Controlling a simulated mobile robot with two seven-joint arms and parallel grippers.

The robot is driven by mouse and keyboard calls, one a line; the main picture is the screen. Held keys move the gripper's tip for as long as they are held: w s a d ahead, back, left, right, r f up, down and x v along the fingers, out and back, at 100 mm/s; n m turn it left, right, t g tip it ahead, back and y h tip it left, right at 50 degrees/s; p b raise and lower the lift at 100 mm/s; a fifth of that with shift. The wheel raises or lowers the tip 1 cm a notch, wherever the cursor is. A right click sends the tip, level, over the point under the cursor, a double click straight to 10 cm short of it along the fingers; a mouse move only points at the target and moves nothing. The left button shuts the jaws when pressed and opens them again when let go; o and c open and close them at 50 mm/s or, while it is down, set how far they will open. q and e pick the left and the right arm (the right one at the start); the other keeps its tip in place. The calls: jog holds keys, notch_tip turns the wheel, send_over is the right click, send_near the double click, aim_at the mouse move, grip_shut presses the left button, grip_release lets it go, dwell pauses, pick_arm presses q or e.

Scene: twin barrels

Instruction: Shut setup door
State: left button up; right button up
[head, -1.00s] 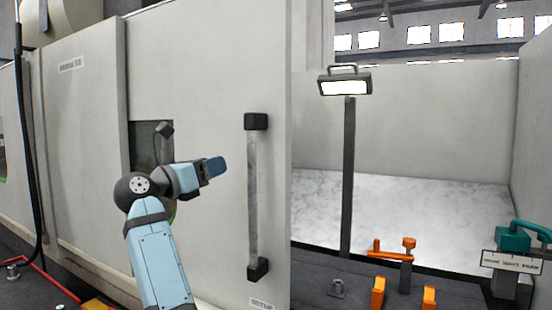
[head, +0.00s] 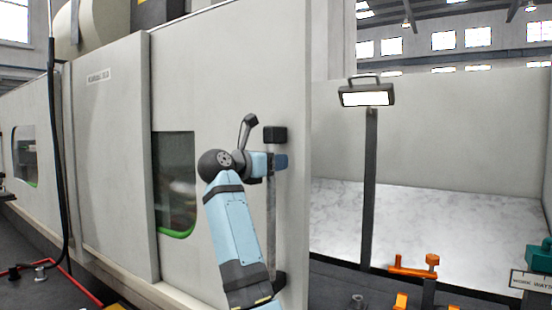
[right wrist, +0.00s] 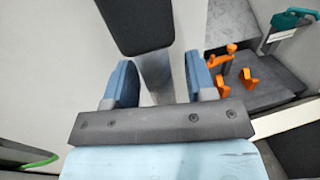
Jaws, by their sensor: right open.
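The setup door (head: 295,90) is a large pale grey panel in the head view. Its right edge stands free, with an open bay to the right of it. A vertical handle bar (head: 271,215) with black end mounts is on the door near that edge. My right gripper (head: 280,161) is at the upper part of the bar, just below the top mount (head: 275,134). In the right wrist view, the open fingers (right wrist: 161,82) stand on either side of the grey bar (right wrist: 154,70), with gaps visible. My left gripper is not in view.
A work lamp (head: 367,96) on a dark post stands right of the door edge. Orange clamps (head: 414,266) and a teal fixture (head: 538,256) are at the lower right. A window (head: 174,180) is left of the handle.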

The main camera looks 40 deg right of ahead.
jog(key=shift+w+d, duration=0.15)
jog(key=shift+d, duration=0.6)
grip_shut()
